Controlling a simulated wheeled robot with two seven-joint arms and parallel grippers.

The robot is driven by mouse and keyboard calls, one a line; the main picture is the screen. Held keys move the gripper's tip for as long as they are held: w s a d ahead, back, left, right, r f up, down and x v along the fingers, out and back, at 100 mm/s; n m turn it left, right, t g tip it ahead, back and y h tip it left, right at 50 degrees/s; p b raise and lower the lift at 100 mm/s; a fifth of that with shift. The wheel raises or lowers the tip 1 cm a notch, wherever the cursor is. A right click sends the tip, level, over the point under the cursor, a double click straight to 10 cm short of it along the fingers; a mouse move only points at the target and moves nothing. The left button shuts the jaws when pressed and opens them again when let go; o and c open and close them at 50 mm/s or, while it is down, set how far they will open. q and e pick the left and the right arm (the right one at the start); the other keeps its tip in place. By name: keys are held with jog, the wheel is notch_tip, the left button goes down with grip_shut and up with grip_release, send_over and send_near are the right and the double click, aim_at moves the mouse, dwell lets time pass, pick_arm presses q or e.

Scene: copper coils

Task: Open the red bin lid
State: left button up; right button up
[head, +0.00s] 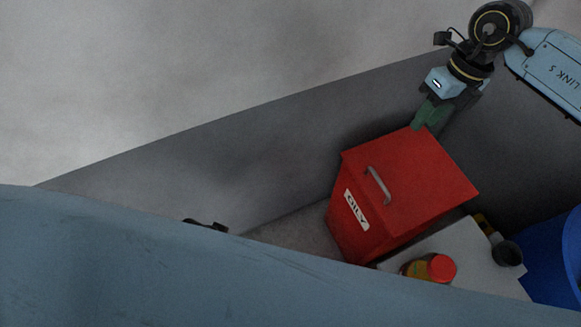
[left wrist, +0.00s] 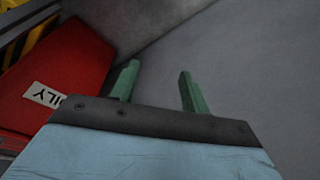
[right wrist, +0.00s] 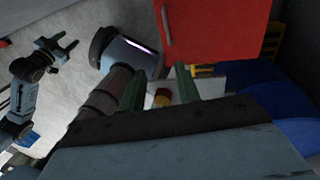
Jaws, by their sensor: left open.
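The red bin (head: 350,226) with a white label stands against the grey wall, right of centre in the head view. Its red lid (head: 425,180) looks shut and has a grey handle (head: 377,185). My right gripper (head: 430,116) points down by the lid's far corner, its contact with it unclear. The right wrist view shows its green fingers (right wrist: 158,68) apart and empty, with the red lid (right wrist: 225,25) and handle above. My left gripper (left wrist: 157,70) is open and empty, with the bin (left wrist: 60,75) to its left. The left fingers are hidden in the head view.
A pale tabletop (head: 465,252) close to the bin holds a red-capped jar (head: 441,268) and a dark round object (head: 507,253). A blue container (head: 555,265) stands at the right edge. Grey floor beside the wall (head: 300,228) looks clear.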

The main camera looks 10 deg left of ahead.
jog(key=b, duration=0.7)
send_over(385, 177)
jog(key=s, duration=0.2)
notch_tip(385, 177, down, 9)
pick_arm(q)
notch_tip(385, 177, up, 7)
jog(key=t+b, duration=0.1)
jog(key=b, duration=0.2)
pick_arm(e)
jog(key=f, duration=0.4)
jog(key=s+a+f+b, duration=0.1)
jog(key=f, duration=0.4)
jog(key=f+b, duration=0.1)
jog(key=f, duration=0.3)
jog(key=shift+s+a+f, duration=0.35)
jog(key=shift+s+a, duration=0.05)
pick_arm(q)
jog(key=w+d+r+t+h, duration=0.1)
jog(key=w+d+r+t, duration=0.1)
jog(key=w+t, duration=0.1)
jog(key=w+d+r+t+h, duration=0.1)
jog(key=w+d+r+t, duration=0.1)
jog(key=w, duration=0.4)
jog(key=shift+w+d+r+t, duration=0.2)
jog(key=shift+d+r+t, duration=0.2)
jog(key=shift+r+t, duration=0.4)
pick_arm(e)
jog(key=shift+f, duration=0.25)
